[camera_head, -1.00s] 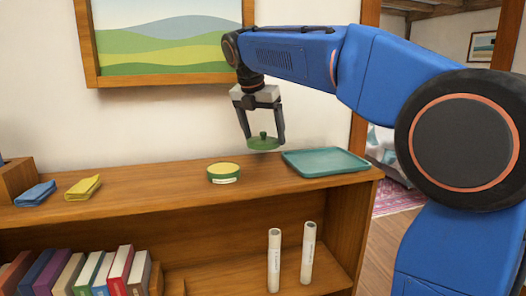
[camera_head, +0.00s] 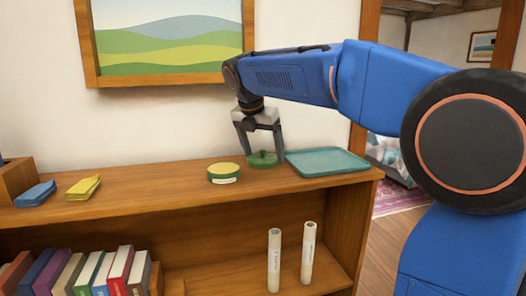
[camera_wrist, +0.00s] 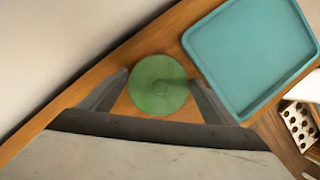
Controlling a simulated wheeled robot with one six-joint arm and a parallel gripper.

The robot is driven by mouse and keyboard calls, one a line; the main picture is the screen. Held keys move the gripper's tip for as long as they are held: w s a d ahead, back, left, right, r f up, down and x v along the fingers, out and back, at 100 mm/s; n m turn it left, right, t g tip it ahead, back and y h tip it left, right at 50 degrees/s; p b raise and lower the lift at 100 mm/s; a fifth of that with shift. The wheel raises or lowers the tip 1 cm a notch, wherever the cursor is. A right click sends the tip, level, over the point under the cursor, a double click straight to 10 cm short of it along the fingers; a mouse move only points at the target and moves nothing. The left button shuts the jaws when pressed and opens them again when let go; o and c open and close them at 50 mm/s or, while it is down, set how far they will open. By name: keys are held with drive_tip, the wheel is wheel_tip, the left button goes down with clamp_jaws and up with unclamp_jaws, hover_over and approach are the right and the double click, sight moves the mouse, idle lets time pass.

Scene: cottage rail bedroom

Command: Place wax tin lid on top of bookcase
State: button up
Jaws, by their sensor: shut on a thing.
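In the wrist view the lid (camera_wrist: 158,85) shows from above between the fingertips (camera_wrist: 160,82). The open green wax tin (camera_head: 223,178) with its yellow wax stands just left of the lid.
The teal tray (camera_head: 325,168) lies close to the right of the lid. Blue (camera_head: 35,194) and yellow (camera_head: 82,188) folded cloths lie on the left of the top. A framed picture (camera_head: 165,40) hangs behind. Free top lies between the yellow cloth and the tin.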

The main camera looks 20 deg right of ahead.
drive_tip(key=o, duration=0.7)
drive_tip(key=shift+o, duration=0.2)
drive_tip(key=v, duration=1.2)
drive_tip(key=shift+r, duration=0.1)
